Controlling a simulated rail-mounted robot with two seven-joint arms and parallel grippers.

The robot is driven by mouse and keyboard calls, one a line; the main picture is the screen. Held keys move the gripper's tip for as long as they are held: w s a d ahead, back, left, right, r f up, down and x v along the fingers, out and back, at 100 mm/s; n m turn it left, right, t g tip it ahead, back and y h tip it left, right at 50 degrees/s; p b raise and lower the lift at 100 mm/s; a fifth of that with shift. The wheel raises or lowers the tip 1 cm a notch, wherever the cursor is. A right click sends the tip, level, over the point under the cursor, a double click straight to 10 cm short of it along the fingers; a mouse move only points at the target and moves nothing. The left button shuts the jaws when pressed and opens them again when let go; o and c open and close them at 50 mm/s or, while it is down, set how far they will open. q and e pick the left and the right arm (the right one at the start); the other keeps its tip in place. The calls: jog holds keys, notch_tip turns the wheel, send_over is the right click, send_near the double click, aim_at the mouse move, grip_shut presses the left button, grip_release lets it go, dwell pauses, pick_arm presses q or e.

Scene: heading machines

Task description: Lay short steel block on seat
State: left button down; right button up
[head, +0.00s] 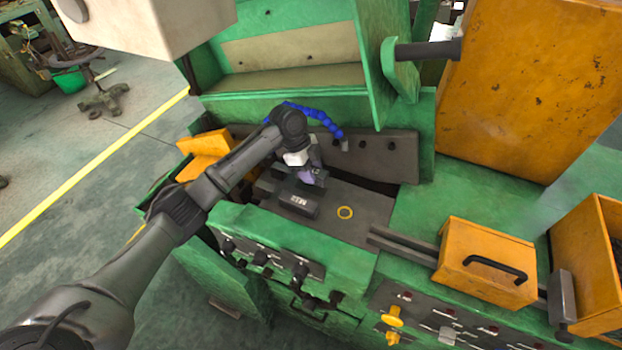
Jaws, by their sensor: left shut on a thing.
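My left gripper (307,178) reaches in over the green machine's work area, pointing down. It is shut on a small dark steel block (318,173), which the fingers partly hide. I take this for the short steel block, and I cannot tell whether it touches the surface below. Another dark block marked M12 (299,204) lies just in front of it on the grey plate (365,222). I cannot make out which part is the seat. My right gripper is not in view.
A raised green guard (290,65) stands behind the work area, with a blue jointed hose (325,118) below it. An orange box with a black handle (487,262) sits on the right. Control knobs (265,258) line the front. The plate around the ring is clear.

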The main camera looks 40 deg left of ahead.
pick_arm(q)
notch_tip(320, 180, down, 3)
jog(key=shift+f+p, duration=0.15)
jog(key=shift+p, duration=0.35)
jog(key=shift+f, duration=0.3)
jog(key=shift+f, duration=0.1)
jog(key=c, duration=0.7)
grip_release()
jog(key=b+v, duration=0.1)
jog(key=v, duration=0.9)
jog(key=shift+b, duration=0.35)
jog(key=shift+v, duration=1.1)
